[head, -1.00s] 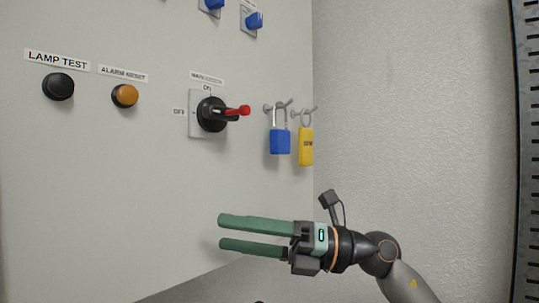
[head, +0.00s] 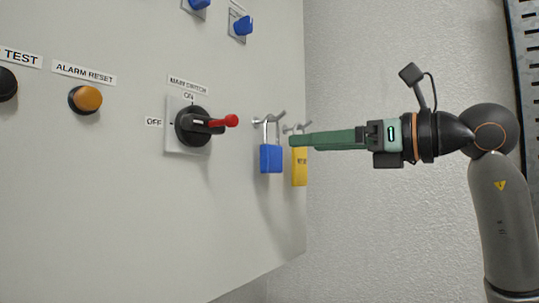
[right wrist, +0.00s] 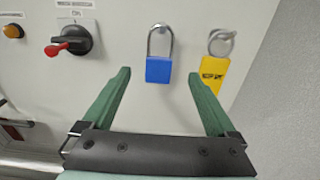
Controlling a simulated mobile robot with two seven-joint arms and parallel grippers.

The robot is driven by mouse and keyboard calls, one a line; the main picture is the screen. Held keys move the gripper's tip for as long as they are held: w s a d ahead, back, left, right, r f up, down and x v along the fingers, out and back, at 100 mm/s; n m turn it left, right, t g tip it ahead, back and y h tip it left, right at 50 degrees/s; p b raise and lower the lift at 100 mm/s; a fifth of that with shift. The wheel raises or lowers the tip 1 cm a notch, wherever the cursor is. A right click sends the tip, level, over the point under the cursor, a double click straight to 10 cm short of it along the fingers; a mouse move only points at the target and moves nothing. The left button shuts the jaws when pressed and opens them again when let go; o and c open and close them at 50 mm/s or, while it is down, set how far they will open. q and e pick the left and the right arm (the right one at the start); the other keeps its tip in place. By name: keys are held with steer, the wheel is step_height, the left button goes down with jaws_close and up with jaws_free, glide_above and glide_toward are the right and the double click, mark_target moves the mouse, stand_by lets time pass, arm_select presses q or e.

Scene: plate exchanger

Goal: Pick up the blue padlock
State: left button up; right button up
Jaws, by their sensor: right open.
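The blue padlock (head: 271,158) hangs by its shackle from a hook on the cabinet's side panel. It also shows in the right wrist view (right wrist: 158,70), beyond my fingertips and between them. My right gripper (head: 294,140) points left towards the panel, its tips just right of the blue padlock and in front of the yellow tag's top in the head view. In the right wrist view its green fingers (right wrist: 160,80) are spread wide with nothing between them. My left gripper is not in view.
A yellow tag (head: 299,171) hangs on a hook right of the padlock, close to my fingers. A main switch with a red handle (head: 231,121) sticks out to the left. An orange alarm reset button (head: 86,99) is further left. The panel below is clear.

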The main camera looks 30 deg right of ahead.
mark_target(276, 145)
steer(key=x, duration=0.3)
steer(key=shift+w+a, duration=0.15)
steer(key=shift+w, duration=0.15)
steer(key=shift+p+x, duration=0.85)
steer(key=shift+x, duration=1.95)
steer(key=shift+s, duration=0.1)
steer(key=shift+c, duration=0.4)
jaws_close()
steer(key=shift+r, duration=0.1)
steer(key=shift+r, duration=0.55)
step_height(276, 145, up, 2)
steer(key=shift+r+p, duration=0.1)
steer(key=shift+p, duration=0.3)
steer(key=b+v, duration=0.2)
steer(key=v, duration=1.6)
